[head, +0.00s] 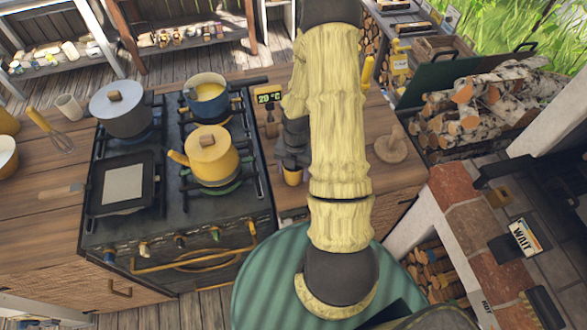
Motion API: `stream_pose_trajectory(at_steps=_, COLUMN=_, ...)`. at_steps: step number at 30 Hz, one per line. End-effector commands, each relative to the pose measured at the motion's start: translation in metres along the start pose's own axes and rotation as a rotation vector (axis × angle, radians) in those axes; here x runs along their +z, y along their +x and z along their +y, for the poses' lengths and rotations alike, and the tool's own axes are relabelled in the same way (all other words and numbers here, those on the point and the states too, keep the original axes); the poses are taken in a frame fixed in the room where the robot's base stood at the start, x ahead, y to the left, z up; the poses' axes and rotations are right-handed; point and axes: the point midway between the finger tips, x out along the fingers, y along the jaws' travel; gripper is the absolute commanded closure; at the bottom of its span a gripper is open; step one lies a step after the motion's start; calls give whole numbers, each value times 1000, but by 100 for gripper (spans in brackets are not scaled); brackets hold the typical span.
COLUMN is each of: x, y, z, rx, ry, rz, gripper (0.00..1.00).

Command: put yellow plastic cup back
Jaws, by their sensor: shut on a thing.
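The yellow plastic cup (292,177) shows small, just below my gripper (292,163). My gripper is dark and points down, shut on the cup. The cup is over the wooden counter to the right of the stove; it looks upright. I cannot tell whether its base touches the counter. The fingers and the cup's upper part are partly hidden, and my arm covers the counter just to the right.
The stove (170,225) holds a yellow kettle (211,155), a blue pot (207,98) and a lidded grey pot (121,110). A wooden stand (391,148) is on the counter at right. Firewood (480,105) is piled beyond. The counter (345,195) has some bare room.

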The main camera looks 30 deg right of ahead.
Motion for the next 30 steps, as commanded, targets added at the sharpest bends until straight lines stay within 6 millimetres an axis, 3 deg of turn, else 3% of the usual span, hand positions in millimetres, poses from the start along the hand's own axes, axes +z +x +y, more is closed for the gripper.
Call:
stream_pose_trajectory(at_steps=5, x=0, y=4, z=0, rx=0, ry=-1, rz=0, gripper=66)
stream_pose_trajectory(at_steps=6, x=0, y=3, z=0, rx=0, ry=-1, rz=0, gripper=31)
stream_pose_trajectory(at_steps=9, x=0, y=3, z=0, rx=0, ry=-1, rz=0, gripper=17)
stream_pose_trajectory(at_steps=22, x=1, y=-5, z=0, rx=2, ry=1, rz=-2, gripper=17)
stream_pose_trajectory(at_steps=30, x=2, y=-40, z=0, rx=4, ry=2, rz=-4, gripper=17)
